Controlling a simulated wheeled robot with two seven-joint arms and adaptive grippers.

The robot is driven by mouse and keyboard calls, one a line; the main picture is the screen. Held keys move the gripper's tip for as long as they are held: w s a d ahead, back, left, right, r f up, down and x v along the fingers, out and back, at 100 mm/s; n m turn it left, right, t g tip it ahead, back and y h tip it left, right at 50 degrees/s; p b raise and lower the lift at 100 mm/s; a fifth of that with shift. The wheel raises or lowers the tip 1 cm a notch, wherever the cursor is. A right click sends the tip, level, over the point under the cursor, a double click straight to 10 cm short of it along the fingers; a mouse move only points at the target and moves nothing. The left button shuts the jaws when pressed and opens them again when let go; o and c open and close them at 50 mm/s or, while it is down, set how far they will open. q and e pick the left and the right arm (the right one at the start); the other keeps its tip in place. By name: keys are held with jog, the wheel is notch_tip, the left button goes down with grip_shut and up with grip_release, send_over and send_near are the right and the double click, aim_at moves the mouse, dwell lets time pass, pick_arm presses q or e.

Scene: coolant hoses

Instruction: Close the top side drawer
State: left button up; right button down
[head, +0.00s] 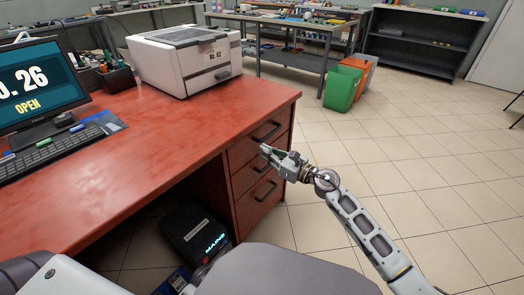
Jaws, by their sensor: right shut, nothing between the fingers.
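The red desk's drawer stack (246,185) faces right, below the desk's right end. The top side drawer (243,149) has a dark bar handle (267,131), and its front looks about flush with the fronts below; I cannot tell whether a small gap remains. My right gripper (264,150) is shut and empty, pointing left in front of the drawer fronts just below the top handle. It hides part of the middle drawer and its handle. Contact with a drawer cannot be made out. The bottom drawer's handle (265,191) shows below the gripper. My left gripper is not in view.
A white printer (185,62), a monitor (40,88) and a keyboard (50,148) stand on the desk (150,150). A black box (196,235) stands on the floor under it. Green and orange bins (343,88) stand farther back. The tiled floor right of the drawers is clear.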

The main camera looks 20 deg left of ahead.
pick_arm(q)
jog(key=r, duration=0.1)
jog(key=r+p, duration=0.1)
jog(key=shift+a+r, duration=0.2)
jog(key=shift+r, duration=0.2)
pick_arm(e)
jog(key=v, duration=0.7)
jog(key=shift+s+d, duration=0.15)
jog(key=shift+d, duration=0.15)
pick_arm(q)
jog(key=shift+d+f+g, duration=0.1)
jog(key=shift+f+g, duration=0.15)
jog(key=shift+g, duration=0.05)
